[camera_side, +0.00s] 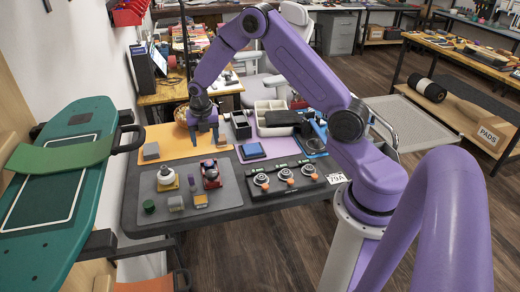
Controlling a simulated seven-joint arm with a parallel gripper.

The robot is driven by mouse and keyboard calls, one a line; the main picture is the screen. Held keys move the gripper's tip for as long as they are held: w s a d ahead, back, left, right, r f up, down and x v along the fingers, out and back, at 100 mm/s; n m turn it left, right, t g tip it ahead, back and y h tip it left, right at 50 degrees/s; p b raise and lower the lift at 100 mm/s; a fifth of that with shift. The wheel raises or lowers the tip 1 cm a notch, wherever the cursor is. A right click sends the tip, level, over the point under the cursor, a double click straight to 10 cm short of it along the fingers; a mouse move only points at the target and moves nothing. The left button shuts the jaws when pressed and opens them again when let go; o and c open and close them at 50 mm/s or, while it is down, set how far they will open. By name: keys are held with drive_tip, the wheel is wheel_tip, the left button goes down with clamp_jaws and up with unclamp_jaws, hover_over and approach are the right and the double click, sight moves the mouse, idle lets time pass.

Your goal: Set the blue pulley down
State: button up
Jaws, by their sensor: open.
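My gripper (204,141) points down over the far part of the orange mat (175,140). Its two fingers are spread apart, and I see nothing held between them. I cannot make out a blue pulley for certain; it may be hidden or too small to tell. A black panel (276,196) at the right front of the table carries several round white-and-orange wheels (285,174).
A grey mat (225,204) in front holds a white-and-yellow part (166,179), a red part (210,175) and a green cylinder (149,206). A divided tray (270,107) stands behind right.

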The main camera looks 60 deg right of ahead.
drive_tip(key=s+a+r+m+y, duration=0.1)
drive_tip(key=s+a+r+m, duration=0.2)
drive_tip(key=s+a+r, duration=0.4)
drive_tip(key=s+a+r+m, duration=0.4)
drive_tip(key=s+a, duration=0.4)
drive_tip(key=s, duration=0.1)
drive_tip(key=s+r+m, duration=0.2)
drive_tip(key=s+m, duration=0.1)
drive_tip(key=s, duration=0.7)
drive_tip(key=s+r+m+g, duration=0.1)
drive_tip(key=s+m, duration=0.3)
drive_tip(key=s, duration=0.7)
drive_tip(key=shift+s+d+r+y, duration=0.3)
drive_tip(key=shift+r, duration=0.45)
